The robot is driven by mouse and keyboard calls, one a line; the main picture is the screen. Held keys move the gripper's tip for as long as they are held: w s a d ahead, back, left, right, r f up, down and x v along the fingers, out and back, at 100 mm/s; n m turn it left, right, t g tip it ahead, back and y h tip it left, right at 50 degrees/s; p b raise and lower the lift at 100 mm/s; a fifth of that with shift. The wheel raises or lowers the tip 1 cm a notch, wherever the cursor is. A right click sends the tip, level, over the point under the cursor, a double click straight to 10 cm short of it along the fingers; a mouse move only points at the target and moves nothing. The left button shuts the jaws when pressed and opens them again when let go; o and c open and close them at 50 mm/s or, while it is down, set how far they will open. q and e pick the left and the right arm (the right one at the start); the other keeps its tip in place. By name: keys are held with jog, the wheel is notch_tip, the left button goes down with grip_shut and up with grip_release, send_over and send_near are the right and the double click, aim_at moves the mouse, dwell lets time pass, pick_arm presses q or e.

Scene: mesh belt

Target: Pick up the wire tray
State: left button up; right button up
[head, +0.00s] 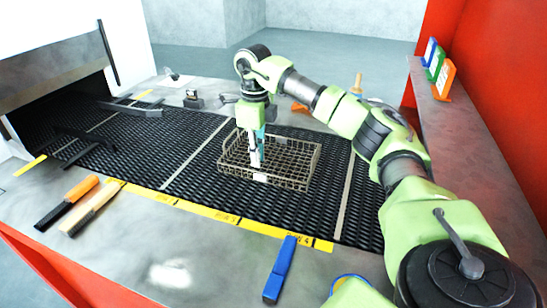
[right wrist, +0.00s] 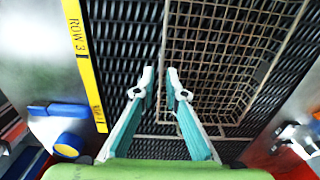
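The wire tray (head: 296,176) is a shallow, brownish mesh basket resting on the black mesh belt, and it looks empty. In the right wrist view the tray (right wrist: 225,60) fills the upper right. My right gripper (head: 257,160) points down at the tray's near side in the head view. In the right wrist view its fingertips (right wrist: 160,74) are apart with a narrow gap, one on each side of the tray's side wall line. Whether they touch the wire cannot be told. My left gripper is not in view.
The mesh belt (head: 195,145) runs into a dark tunnel opening (head: 60,105) at left. Brushes (head: 92,208) and a blue-handled tool (head: 280,270) lie on the front metal ledge beside yellow row labels (head: 215,215). Coloured cards (head: 436,68) stand on the right ledge.

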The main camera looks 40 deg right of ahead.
aim_at(260, 173)
jog(key=shift+f, duration=0.7)
jog(key=f, duration=0.1)
jog(key=f+p, duration=0.2)
jog(key=f, duration=0.1)
jog(key=shift+s+d+f, duration=0.1)
jog(key=shift+d, duration=0.15)
jog(key=shift+f, duration=0.5)
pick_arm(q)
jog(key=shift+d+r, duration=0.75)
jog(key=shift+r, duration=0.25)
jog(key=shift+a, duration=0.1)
pick_arm(e)
grip_shut()
